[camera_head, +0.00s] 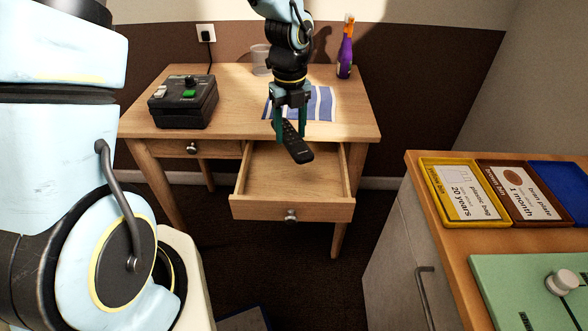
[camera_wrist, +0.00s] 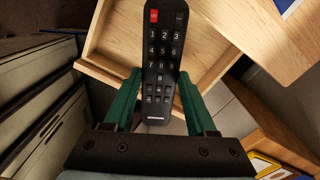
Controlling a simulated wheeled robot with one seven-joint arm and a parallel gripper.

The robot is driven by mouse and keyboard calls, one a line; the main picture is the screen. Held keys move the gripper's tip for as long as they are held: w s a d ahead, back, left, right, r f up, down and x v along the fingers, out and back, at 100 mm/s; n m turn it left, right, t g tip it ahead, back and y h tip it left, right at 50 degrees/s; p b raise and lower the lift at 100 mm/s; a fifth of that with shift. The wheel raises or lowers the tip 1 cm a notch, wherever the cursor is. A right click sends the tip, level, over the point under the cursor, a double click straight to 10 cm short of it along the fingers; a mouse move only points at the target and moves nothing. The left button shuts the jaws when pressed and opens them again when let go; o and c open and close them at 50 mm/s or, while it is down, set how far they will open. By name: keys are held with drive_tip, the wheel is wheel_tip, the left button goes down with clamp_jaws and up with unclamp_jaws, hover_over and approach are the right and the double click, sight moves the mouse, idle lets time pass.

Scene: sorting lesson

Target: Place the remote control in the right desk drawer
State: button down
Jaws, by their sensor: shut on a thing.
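The black remote control (camera_head: 297,148) hangs tilted between the fingers of my gripper (camera_head: 291,132), above the open right desk drawer (camera_head: 290,207). In the wrist view, my gripper (camera_wrist: 157,100) has its green fingers on both sides of the remote (camera_wrist: 163,50), whose number keys and red button face the camera. The drawer (camera_wrist: 120,70) is pulled out and its visible inside looks empty. The remote covers part of the drawer's inside. The wooden desk (camera_head: 235,95) stands behind and above the drawer.
A black box with buttons (camera_head: 184,104), a clear cup (camera_head: 260,60), a striped blue cloth (camera_head: 318,103) and a purple spray bottle (camera_head: 345,52) are on the desk. The left drawer (camera_head: 190,149) is shut. A counter with trays (camera_head: 465,192) stands at the right.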

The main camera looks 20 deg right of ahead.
drive_tip(key=shift+s+d+f+m, duration=0.2)
drive_tip(key=shift+s+d+m, duration=0.05)
drive_tip(key=shift+d+m, duration=0.05)
hover_over(294, 174)
drive_tip(key=s+a, duration=0.2)
drive_tip(key=s, duration=0.2)
wheel_tip(294, 174, down, 13)
drive_tip(key=shift+w+d, duration=0.15)
drive_tip(key=w, duration=0.1)
drive_tip(key=w+d+p, duration=0.1)
drive_tip(key=w+f+p, duration=0.1)
drive_tip(key=shift+w+d, duration=0.3)
drive_tip(key=shift+d, duration=0.05)
drive_tip(key=shift+f, duration=0.25)
drive_tip(key=shift+f, duration=0.15)
drive_tip(key=shift+c, duration=1)
unclamp_jaws()
